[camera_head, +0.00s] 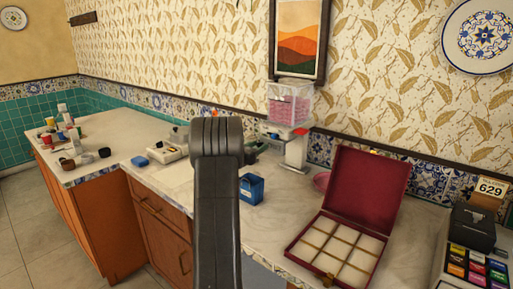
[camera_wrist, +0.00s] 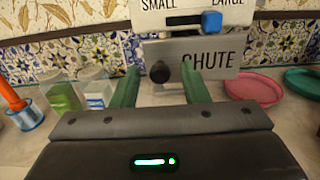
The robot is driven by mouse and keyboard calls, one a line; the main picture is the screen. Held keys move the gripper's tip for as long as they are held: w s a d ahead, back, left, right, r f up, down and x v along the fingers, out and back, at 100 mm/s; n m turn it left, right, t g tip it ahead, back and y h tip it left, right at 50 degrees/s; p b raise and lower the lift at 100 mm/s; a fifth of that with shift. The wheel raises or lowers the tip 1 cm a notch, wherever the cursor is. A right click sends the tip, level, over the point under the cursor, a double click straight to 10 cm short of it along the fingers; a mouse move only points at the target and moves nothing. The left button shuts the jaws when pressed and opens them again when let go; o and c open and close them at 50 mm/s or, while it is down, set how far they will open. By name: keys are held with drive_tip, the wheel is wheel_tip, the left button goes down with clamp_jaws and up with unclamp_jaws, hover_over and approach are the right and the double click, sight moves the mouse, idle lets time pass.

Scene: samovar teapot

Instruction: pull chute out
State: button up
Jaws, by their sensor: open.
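The chute (camera_wrist: 215,55) is a grey panel lettered "CHUTE" with a round black knob (camera_wrist: 160,72) at its left. My gripper (camera_wrist: 160,80) is open, with its two green fingers pointing at the panel. The knob shows between the fingers, nearer the left one; I cannot tell whether the tips reach around it. Above is a white plate lettered "SMALL" and "LARGE" with a blue slider (camera_wrist: 211,21) at the right. In the head view the dispenser (camera_head: 290,105) with pink contents stands on a white stand (camera_head: 296,152); my arm hides most of the gripper there.
A pink dish (camera_wrist: 253,88) and a green dish (camera_wrist: 303,80) lie right of the chute. Glass jars (camera_wrist: 66,92) stand left of my fingers. An open red box (camera_head: 345,225) and a blue carton (camera_head: 251,189) stand on the counter nearby.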

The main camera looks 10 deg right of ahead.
clamp_jaws()
drive_tip(key=shift+s+a+b, duration=0.3)
drive_tip(key=shift+a+b, duration=0.1)
drive_tip(key=shift+a, duration=0.05)
drive_tip(key=b+v, duration=0.5)
drive_tip(key=v, duration=0.9)
drive_tip(key=shift+f, duration=0.1)
unclamp_jaws()
drive_tip(key=shift+s+a, duration=0.15)
drive_tip(key=v, duration=1.4)
